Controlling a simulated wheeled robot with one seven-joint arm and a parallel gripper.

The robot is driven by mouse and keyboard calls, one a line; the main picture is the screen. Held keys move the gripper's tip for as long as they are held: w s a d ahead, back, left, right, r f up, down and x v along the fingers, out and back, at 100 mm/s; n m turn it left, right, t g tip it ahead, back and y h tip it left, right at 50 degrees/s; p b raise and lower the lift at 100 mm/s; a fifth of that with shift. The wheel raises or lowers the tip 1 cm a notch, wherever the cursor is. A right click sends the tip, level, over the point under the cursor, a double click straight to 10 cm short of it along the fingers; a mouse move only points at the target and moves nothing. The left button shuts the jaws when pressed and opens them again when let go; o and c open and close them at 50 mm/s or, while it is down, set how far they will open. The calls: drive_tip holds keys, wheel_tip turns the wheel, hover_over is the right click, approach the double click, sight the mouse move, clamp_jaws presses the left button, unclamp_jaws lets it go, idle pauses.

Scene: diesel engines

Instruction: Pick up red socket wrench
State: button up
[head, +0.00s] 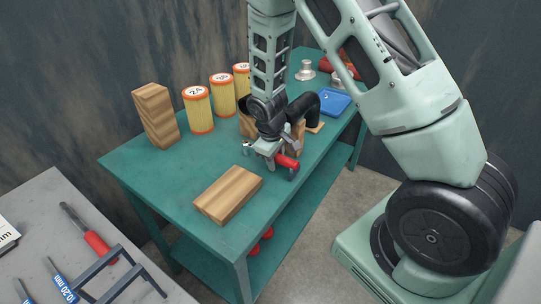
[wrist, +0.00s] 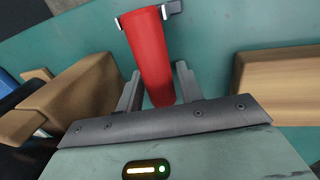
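My gripper (head: 277,162) is above the teal workbench, behind the light wooden block. The rest of that tool is hidden by the gripper. From these views I cannot tell whether it touches the bench. A second tool with a red handle (head: 97,244) and a grey shaft lies on the grey table at the lower left.
The teal workbench (head: 150,180) holds a flat wooden block (head: 228,193), an upright wooden block (head: 156,115), several yellow-orange filters (head: 198,110) and a blue tray (head: 334,102). A black curved hose (head: 303,105) stands close behind my gripper. The bench's left front is clear.

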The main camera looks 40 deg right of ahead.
clamp_jaws()
drive_tip(key=shift+r, duration=0.15)
